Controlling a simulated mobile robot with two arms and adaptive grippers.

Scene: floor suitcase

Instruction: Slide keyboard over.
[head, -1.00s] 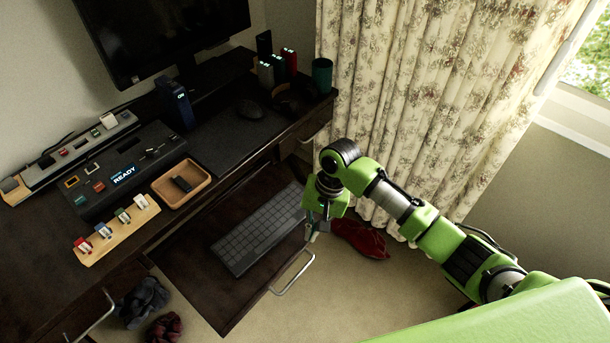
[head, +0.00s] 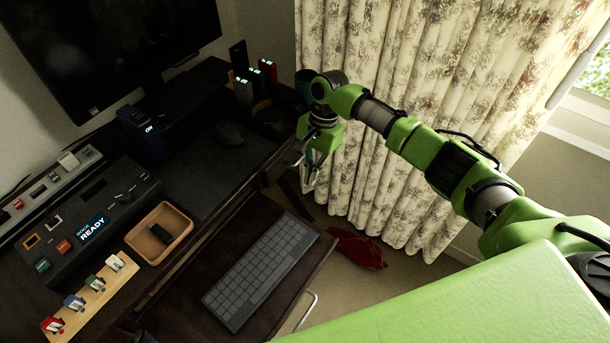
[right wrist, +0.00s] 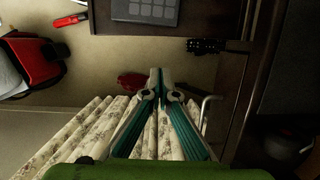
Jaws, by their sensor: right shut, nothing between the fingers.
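The dark grey keyboard (head: 262,272) lies at a slant on the pulled-out dark wooden tray (head: 190,274) below the desk. My right gripper (head: 306,180) is shut and empty. It is raised beyond the keyboard's far right end, in front of the curtain, and apart from the keyboard. In the right wrist view the shut fingertips (right wrist: 157,74) point toward the floor area, and one end of the keyboard (right wrist: 146,8) shows at the top edge. My left gripper is out of view.
A red cloth (head: 356,249) lies on the floor right of the tray. The desktop holds a wooden tray (head: 178,218), a READY console (head: 60,232), a mouse (head: 229,133) and a monitor (head: 110,50). The curtain (head: 420,80) hangs close behind my right arm.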

